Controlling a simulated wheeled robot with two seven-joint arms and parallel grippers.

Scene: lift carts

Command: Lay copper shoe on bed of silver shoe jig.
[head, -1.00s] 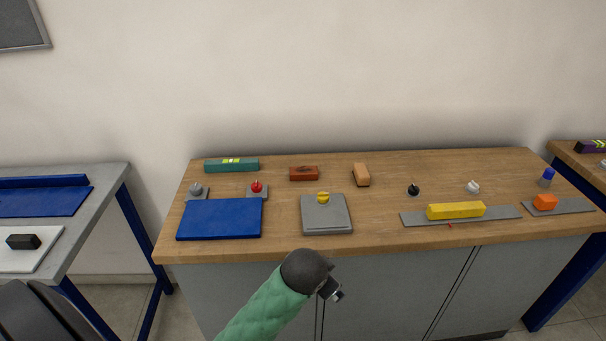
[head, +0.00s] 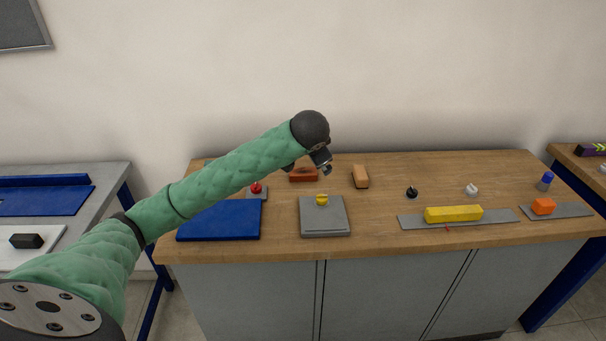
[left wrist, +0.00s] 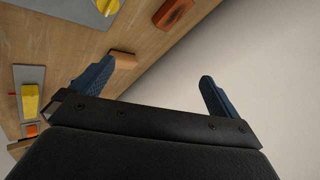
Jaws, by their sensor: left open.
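A copper-tan block (head: 361,177), which looks like the copper shoe, lies at the back middle of the wooden bench; it also shows in the left wrist view (left wrist: 124,60). A grey plate jig (head: 325,222) with a yellow knob (head: 322,199) lies nearer the front; I take it for the silver shoe jig. Its edge shows at the top of the left wrist view (left wrist: 84,14). My left gripper (head: 322,169) is above the bench, left of the tan block. Its fingers (left wrist: 152,84) are apart and empty. My right gripper is not in view.
A red-brown block (head: 303,175) lies behind the grey jig. A yellow bar (head: 453,214) on a grey strip, an orange block (head: 543,206) and small knobs stand right. My left arm hides the back-left bench.

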